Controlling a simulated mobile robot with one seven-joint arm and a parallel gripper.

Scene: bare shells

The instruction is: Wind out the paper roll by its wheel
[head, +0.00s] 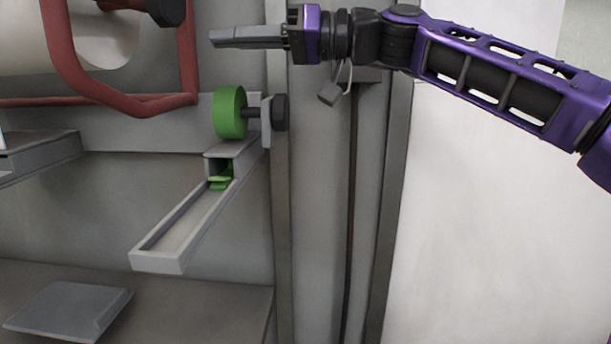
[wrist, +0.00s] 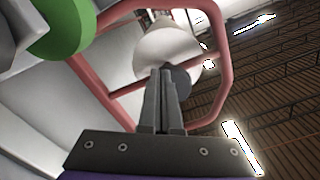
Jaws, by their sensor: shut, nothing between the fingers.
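The paper roll (head: 85,45) is a large cream cylinder at the upper left of the head view, behind a red tube frame. It also shows in the wrist view (wrist: 160,50) as a pale disc with a grey hub. A green wheel (head: 229,112) sits on a dark axle at the wall bracket; in the wrist view it is at the upper left (wrist: 65,28). My gripper (head: 212,38) is above and slightly left of the green wheel, apart from it. Its fingers are shut together and empty, pointing left towards the red frame.
The red tube frame (head: 120,105) stands left of my gripper. Below the wheel, a grey chute (head: 160,255) slopes down with green pieces (head: 219,182) at its top. A grey plate (head: 68,310) lies at the lower left. A white panel (head: 490,220) fills the right.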

